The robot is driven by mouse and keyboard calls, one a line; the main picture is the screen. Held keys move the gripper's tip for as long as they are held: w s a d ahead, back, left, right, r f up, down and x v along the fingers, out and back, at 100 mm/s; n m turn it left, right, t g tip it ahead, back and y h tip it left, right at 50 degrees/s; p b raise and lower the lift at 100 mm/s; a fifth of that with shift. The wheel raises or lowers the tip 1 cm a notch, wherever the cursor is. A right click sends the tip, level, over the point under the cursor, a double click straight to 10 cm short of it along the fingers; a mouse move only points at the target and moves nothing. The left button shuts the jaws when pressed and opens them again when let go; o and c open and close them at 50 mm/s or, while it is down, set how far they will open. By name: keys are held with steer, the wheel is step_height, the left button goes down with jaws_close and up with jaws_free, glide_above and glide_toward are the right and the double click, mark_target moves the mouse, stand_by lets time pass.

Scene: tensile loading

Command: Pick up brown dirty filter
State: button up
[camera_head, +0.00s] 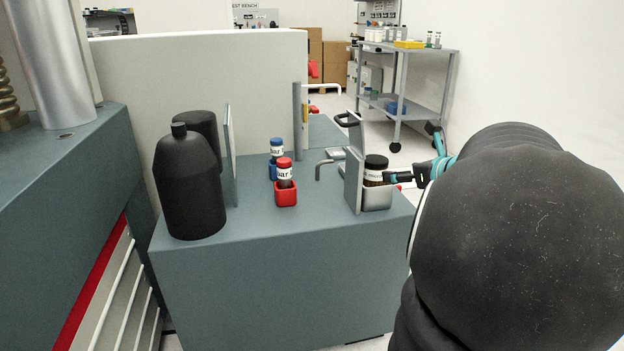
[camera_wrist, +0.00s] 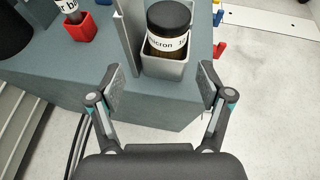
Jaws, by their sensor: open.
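The brown filter jar (camera_head: 375,174) has a black lid and a white label. It stands upright in a light grey holder (camera_head: 377,198) at the right end of the teal bench. In the wrist view the brown jar (camera_wrist: 167,38) sits in its holder (camera_wrist: 163,68), ahead of my gripper (camera_wrist: 160,86). The label there reads partly "cron". My gripper also shows in the head view (camera_head: 411,158), just right of the jar. Its fingers are spread and empty, with the jar beyond the fingertips. The jar's lower part is hidden by the holder.
A red-lidded jar in a red holder (camera_head: 286,194) and a blue-lidded jar in a blue holder (camera_head: 272,170) stand to the left. Black bottles (camera_head: 189,190) stand farther left. An upright grey plate (camera_head: 353,181) rises directly left of the brown jar.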

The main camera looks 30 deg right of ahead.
mark_target(376, 169)
steer(key=shift+m, duration=0.4)
steer(key=x, duration=0.4)
steer(key=d+b+x, duration=0.1)
steer(key=x, duration=0.8)
steer(key=shift+w+d+b, duration=0.2)
steer(key=shift+w+b, duration=0.1)
steer(key=shift+b, duration=0.1)
steer(key=c, duration=1.1)
